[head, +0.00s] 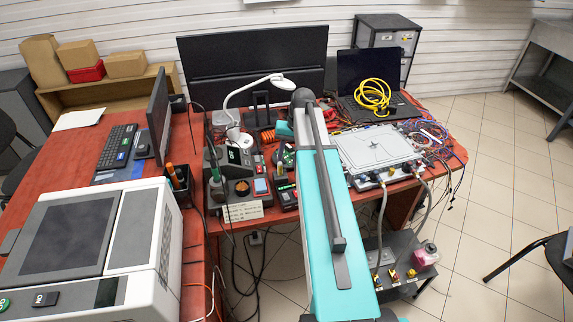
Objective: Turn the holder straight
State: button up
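I cannot tell for certain which thing is the holder. Two hoses, a left one (381,228) and a right one (427,205), run from the front of a flat light-grey unit (377,148) on the red table. They go down to a dark box (405,292) with yellow fittings (393,275) below the table's edge. A pink-and-white container (426,254) stands on that box. My teal arm crosses the middle of the head view and hides part of the table. My gripper does not show.
A soldering station (240,158), a lamp (255,85) and small devices crowd the table left of my arm. A laptop (370,75) with a yellow cable coil (373,96) stands behind the grey unit. Loose wires (430,135) hang at right. The tiled floor at right is mostly clear.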

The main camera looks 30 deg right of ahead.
notch_tip(320, 180, up, 10)
jog(key=s+d+b, duration=0.1)
jog(key=shift+d, duration=0.3)
dwell(0.4)
